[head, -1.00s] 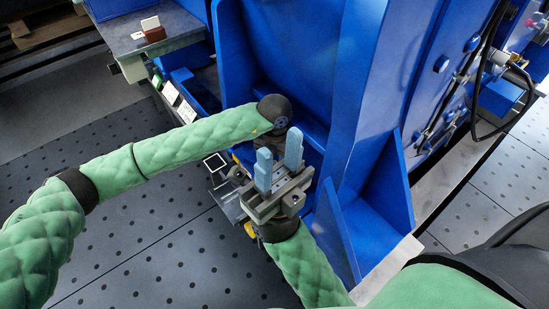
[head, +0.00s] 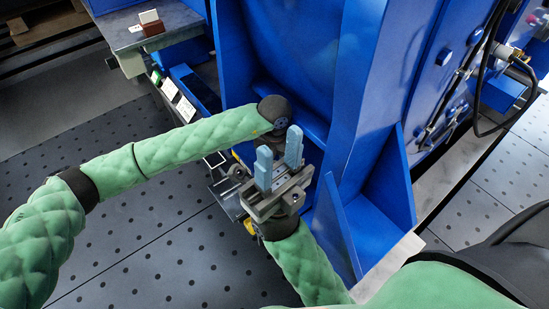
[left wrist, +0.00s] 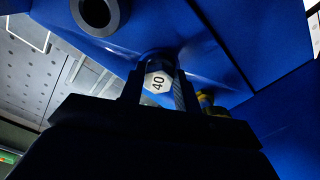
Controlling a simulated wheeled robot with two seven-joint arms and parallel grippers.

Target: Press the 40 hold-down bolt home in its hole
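The bolt (left wrist: 158,82) shows in the left wrist view as a pale hex head marked 40, facing the camera. My left gripper (left wrist: 160,92) has a dark finger on either side of the head, closed against it. The bolt's shank and its hole are hidden behind the head, so I cannot tell how deep it sits. In the head view my left gripper is mostly hidden behind my right one, below the dark wrist joint. My right gripper (head: 279,160) is open and empty, its two pale blue fingers pointing up in front of the blue machine.
The blue machine frame (head: 340,120) rises close behind both grippers, with a slanted rib at right. A round ring with a dark opening (left wrist: 95,12) is at the upper left of the wrist view. A grey bench (head: 165,30) stands at upper left. The dotted floor at left is clear.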

